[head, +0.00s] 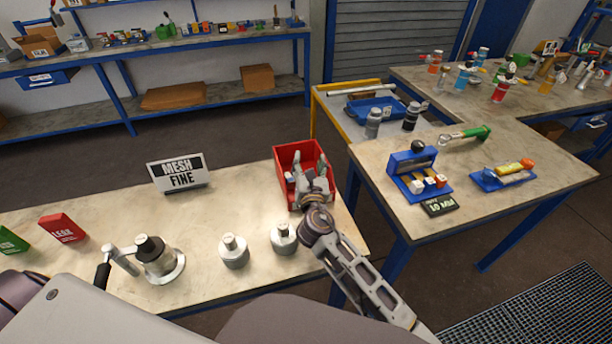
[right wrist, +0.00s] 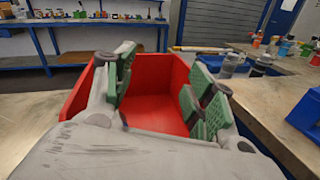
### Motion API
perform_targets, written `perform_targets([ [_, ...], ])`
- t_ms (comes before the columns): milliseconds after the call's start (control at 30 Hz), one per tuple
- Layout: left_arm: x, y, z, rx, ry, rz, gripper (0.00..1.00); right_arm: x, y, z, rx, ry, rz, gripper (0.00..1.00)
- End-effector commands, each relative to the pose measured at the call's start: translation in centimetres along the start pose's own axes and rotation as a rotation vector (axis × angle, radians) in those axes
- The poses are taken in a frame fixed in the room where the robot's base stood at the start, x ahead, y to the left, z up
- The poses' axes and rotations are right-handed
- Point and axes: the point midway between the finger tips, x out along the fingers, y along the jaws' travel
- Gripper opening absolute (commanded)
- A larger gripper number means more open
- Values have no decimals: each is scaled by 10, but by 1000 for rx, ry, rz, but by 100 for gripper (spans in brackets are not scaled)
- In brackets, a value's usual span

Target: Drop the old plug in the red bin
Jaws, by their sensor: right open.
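The red bin (head: 285,153) stands at the right end of the near table, behind the silver vessels. My right gripper (head: 310,170) reaches over it with its fingers apart. In the right wrist view the open green-padded fingers (right wrist: 160,75) are at the bin (right wrist: 150,98), with nothing between them. The part of the bin floor that shows there is bare. I cannot make out the old plug; the fingers and wrist hide part of the bin. My left gripper is not in view.
Two silver capped vessels (head: 233,252) (head: 284,238) and a flanged vessel with a dark top (head: 158,258) stand near the table's front. A MESH FINE sign (head: 178,173) stands behind them. A side table (head: 440,220) with tool trays is to the right, across a gap.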

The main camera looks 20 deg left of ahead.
Motion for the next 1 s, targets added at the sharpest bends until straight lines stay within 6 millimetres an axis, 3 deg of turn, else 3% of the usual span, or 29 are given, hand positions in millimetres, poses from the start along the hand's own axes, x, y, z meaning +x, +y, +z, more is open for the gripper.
perform_targets([
  [267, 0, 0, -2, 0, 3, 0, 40, -19, 0, -1, 0, 1, 1, 55],
  [1000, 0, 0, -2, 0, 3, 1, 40, -104, 0, -1, -1, 1, 0, 55],
])
